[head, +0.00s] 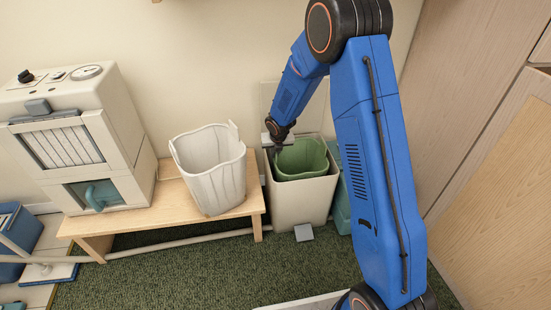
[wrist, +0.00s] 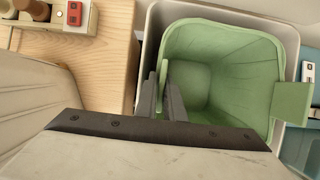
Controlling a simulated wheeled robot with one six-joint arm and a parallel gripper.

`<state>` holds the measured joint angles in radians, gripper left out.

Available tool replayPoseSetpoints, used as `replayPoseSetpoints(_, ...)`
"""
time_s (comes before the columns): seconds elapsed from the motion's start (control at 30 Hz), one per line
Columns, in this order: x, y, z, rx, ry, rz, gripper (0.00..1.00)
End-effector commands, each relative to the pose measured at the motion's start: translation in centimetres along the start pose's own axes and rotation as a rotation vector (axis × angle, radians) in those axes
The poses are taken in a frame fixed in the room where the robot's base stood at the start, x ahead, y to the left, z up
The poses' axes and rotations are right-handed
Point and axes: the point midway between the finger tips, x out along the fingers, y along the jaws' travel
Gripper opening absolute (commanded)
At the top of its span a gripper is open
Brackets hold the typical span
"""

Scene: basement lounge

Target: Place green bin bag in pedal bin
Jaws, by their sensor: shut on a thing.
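A green flap of the bag folds out at the right. My gripper (wrist: 172,95) is shut on the bag's left wall, one finger inside and one outside. In the head view my gripper (head: 277,147) is at the bin's left rim. The bag's underside is hidden.
A white ribbed bag-like container (head: 212,170) stands on a wooden bench (head: 150,208) left of the bin. A cream machine (head: 75,135) stands on the bench's left. A teal box (head: 341,207) is close on the bin's right.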

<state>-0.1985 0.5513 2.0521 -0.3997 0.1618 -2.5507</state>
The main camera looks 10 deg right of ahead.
Motion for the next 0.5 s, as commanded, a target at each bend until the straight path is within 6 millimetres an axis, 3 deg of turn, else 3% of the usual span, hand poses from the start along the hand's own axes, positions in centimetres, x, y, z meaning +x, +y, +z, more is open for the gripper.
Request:
replayPoseSetpoints(0.2, 2.0, -0.1, -0.8, -0.001, 0.001, -0.001, 0.0)
replayPoseSetpoints(0.5, 2.2, -0.1, -0.9, 0.0, 0.0, 0.0, 0.0)
